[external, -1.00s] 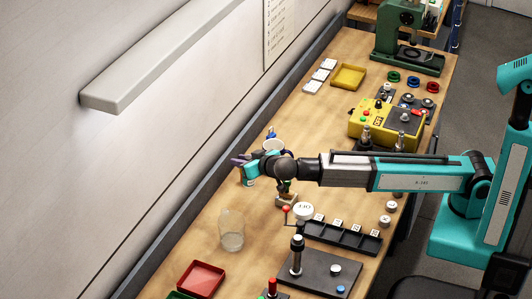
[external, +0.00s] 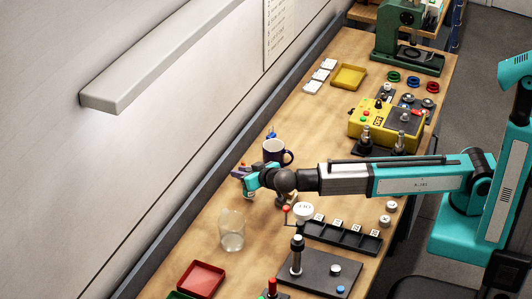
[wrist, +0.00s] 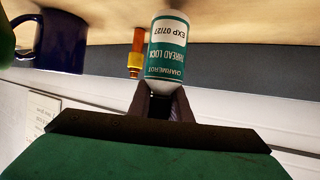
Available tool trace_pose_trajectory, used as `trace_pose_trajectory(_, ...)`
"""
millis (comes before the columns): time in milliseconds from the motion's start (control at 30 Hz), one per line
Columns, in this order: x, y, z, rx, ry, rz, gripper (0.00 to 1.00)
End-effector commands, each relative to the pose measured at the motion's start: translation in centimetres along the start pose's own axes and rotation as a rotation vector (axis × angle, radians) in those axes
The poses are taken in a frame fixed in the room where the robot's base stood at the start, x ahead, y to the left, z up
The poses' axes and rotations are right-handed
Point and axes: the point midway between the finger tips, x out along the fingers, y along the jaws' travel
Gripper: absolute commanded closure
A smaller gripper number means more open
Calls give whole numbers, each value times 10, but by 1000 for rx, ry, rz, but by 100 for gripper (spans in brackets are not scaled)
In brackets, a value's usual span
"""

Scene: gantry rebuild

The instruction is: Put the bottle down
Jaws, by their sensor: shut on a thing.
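The bottle (wrist: 168,45) is white with a teal label reading "thread lock". It shows upside down in the wrist view, where the bench is at the top and the wall at the bottom. My gripper (wrist: 165,100) is shut on it. In the external view my gripper (external: 246,180) is low over the bench near the wall side, beside the dark blue mug, and the bottle is mostly hidden there. I cannot tell whether the bottle's base touches the bench.
The dark blue mug (external: 277,152) stands just behind my gripper. An orange and yellow item (wrist: 137,52) is close beside the bottle. A clear glass (external: 232,230) and a red tray (external: 202,278) stand nearer the camera. Bare bench lies around the glass.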

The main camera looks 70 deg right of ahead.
Motion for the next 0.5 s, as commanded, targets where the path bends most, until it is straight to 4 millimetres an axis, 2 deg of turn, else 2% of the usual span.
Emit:
trace_pose_trajectory(200, 7, 0, 15, -2, 0, 1, 100)
trace_pose_trajectory(500, 8, 0, 17, 0, 1, 1, 100)
